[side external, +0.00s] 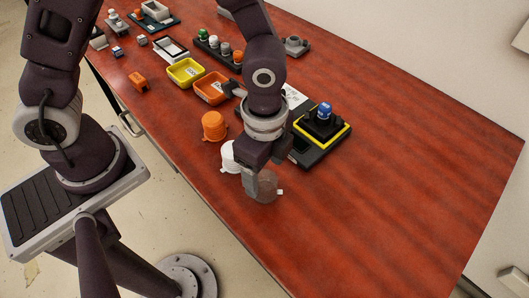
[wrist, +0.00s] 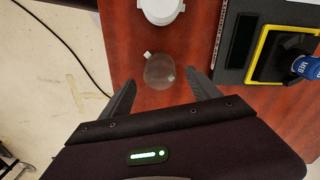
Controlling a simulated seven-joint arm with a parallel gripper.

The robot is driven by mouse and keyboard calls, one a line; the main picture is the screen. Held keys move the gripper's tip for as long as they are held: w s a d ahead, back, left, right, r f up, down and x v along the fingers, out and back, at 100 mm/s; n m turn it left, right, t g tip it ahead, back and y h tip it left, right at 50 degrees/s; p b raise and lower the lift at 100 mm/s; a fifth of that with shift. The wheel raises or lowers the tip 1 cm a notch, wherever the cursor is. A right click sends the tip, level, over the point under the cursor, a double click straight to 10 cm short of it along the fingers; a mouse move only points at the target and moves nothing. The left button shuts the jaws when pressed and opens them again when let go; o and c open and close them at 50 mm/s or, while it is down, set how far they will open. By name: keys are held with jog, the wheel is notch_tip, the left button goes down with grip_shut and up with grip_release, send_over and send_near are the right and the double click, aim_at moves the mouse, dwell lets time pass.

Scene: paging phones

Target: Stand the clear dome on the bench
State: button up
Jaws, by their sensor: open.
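The clear dome (side external: 265,188) is a see-through grey cup shape with small white tabs, near the bench's front edge. It looks to be on the bench (side external: 400,200), though its exact contact is hard to see. In the wrist view the dome (wrist: 158,72) lies between and just beyond the fingertips. My gripper (side external: 252,182) is open and low over the dome, with a finger partly in front of it in the side view. In the wrist view the two fingers of my gripper (wrist: 161,84) are spread, with a gap to the dome on each side.
A white dome (side external: 229,156) stands close behind, and an orange one (side external: 213,125) beyond it. A black pad with a yellow-rimmed base and blue-topped part (side external: 323,113) is to the right. Orange (side external: 211,101) and yellow (side external: 185,84) trays lie farther back. The bench's right side is clear.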

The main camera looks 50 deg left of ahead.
aim_at(265, 178)
jog(key=s+a+r+n+t, duration=0.1)
jog(key=a+r+n, duration=0.3)
jog(key=r, duration=0.5)
jog(key=s+a+r+n+t, duration=0.1)
jog(key=a+r+n+t, duration=0.15)
jog(key=a+r, duration=0.45)
jog(key=s+a+r+n+t, duration=0.2)
jog(key=s+a+r+n, duration=0.2)
jog(key=s+r+n, duration=0.2)
jog(key=s+n, duration=0.1)
jog(key=n, duration=0.1)
jog(key=shift+s+a+n, duration=0.2)
jog(key=shift+s+n, duration=0.15)
